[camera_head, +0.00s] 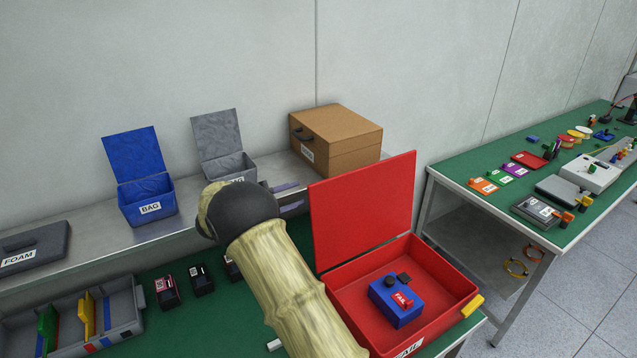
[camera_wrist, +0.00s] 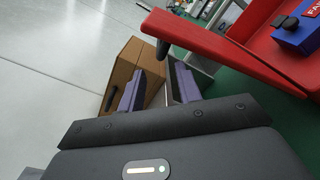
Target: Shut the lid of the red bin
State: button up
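The red bin (camera_head: 345,292) sits at the front right of the green bench, with its lid (camera_head: 362,210) standing up at its back edge, open. A blue box labelled FAIL (camera_head: 397,302) with black parts on top lies inside the bin. My gripper (camera_head: 290,198) is just left of the lid's left edge, partly hidden behind my arm. In the wrist view, my gripper's two purple fingers (camera_wrist: 158,88) are apart with nothing between them. The red lid (camera_wrist: 215,45) passes close beyond the right finger; I cannot tell if they touch. The blue box (camera_wrist: 298,38) also shows there.
A brown case (camera_head: 335,140), a grey open box (camera_head: 222,140) and a blue open box labelled BAG (camera_head: 148,200) stand on the back shelf. A grey tray (camera_head: 120,310) is at the left. A second green bench (camera_head: 460,172) with several parts is at the right.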

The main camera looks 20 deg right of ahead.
aim_at(318, 186)
jog(key=d, duration=0.2)
jog(key=w+d+p, duration=0.1)
jog(key=d, duration=0.1)
jog(key=d+p, duration=0.1)
jog(key=d, duration=0.1)
jog(key=shift+w+d, duration=0.25)
jog(key=shift+d, duration=0.15)
jog(key=shift+w+d, duration=0.15)
jog(key=shift+d, duration=0.2)
jog(key=shift+c, duration=0.4)
jog(key=shift+d, duration=0.1)
grip_shut()
